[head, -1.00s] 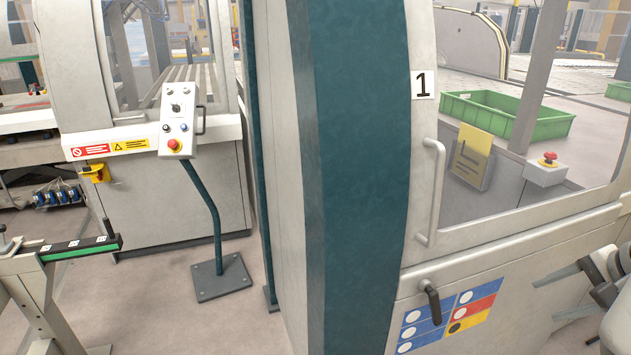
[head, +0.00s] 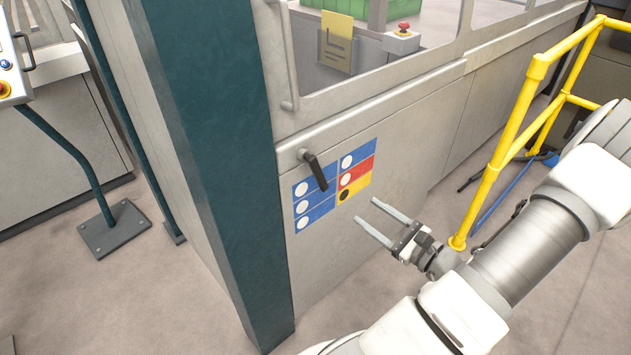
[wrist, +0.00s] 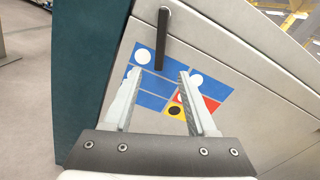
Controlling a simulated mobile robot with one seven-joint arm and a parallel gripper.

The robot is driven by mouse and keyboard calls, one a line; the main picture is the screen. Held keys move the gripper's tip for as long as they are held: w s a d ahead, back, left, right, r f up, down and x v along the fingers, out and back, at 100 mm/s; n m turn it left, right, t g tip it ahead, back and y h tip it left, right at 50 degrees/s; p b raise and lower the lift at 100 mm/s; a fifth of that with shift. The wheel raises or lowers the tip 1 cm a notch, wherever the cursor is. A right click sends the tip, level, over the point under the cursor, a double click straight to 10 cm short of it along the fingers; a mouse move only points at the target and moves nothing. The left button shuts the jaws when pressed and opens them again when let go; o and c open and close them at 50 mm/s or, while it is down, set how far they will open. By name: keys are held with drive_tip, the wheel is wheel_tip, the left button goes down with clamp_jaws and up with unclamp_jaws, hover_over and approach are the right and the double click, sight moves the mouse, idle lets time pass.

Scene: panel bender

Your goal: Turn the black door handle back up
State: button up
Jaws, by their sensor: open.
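The black door handle (head: 316,170) is on the pale machine panel, just above the blue, red and yellow labels. In the head view its lever slants down to the right from its pivot. The handle also shows in the wrist view (wrist: 163,38), where it lies beyond the fingertips, near the top middle. My gripper (head: 366,218) is open and empty, in front of the panel, to the right of and below the handle. In the wrist view my gripper (wrist: 160,72) has its two fingers apart, pointing toward the handle without touching it.
The label plate (head: 316,203) is below the handle. A dark teal post (head: 215,150) stands left of the panel. A pale vertical grab bar (head: 288,60) is above. A yellow railing (head: 505,135) stands right, close to my arm. Floor below the panel is open.

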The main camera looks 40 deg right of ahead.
sight(321, 178)
drive_tip(key=w, duration=0.5)
drive_tip(key=w+a+b, duration=0.1)
drive_tip(key=w, duration=0.5)
drive_tip(key=w+b, duration=0.1)
drive_tip(key=w, duration=0.5)
drive_tip(key=shift+w+a, duration=0.15)
drive_tip(key=shift+w, duration=0.05)
clamp_jaws()
idle(0.7)
